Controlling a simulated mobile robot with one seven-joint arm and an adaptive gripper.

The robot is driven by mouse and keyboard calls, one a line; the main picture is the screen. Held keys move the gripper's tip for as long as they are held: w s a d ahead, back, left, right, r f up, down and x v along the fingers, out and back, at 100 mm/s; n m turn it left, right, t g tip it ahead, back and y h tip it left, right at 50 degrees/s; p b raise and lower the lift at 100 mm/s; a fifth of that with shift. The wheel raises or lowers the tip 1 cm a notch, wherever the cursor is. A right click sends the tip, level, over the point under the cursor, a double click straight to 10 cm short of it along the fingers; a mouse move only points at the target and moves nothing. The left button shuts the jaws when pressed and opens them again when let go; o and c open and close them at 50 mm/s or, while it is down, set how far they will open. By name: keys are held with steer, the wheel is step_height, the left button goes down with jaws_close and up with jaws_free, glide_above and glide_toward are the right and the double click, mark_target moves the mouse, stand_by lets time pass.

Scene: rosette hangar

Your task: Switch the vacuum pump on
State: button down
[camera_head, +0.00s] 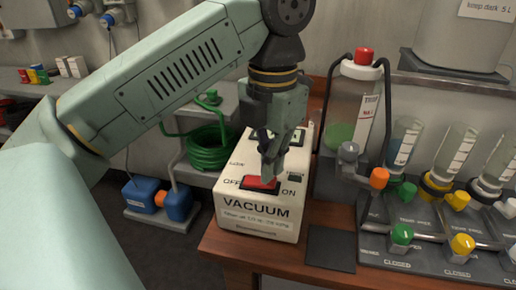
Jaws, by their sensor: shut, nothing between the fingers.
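The vacuum pump (258,224) is a cream box labelled VACUUM, standing on the wooden bench. Its red rocker switch (259,184) sits on the sloping top face between the words OFF on the left and ON on the right. My gripper (268,180) is shut and empty, pointing down, with its fingertips at the right part of the rocker. They seem to touch it, but I cannot tell if they press. The fingers hide part of the rocker, and its tilt is unclear. A small dark panel beside the switch reads too small to make out.
A dark square mat (331,249) lies right of the pump. A capped clear vessel (353,115) and a rack of bottles with coloured valves (403,234) stand close on the right. A coiled green hose (208,148) and blue pump (158,197) are at left, below bench height.

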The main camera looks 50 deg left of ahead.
steer(key=shift+f+b, duration=0.6)
steer(key=shift+f, duration=0.2)
steer(key=shift+r, duration=0.1)
steer(key=shift+r+p, duration=2.7)
steer(key=shift+r, duration=0.8)
steer(key=shift+f, duration=0.1)
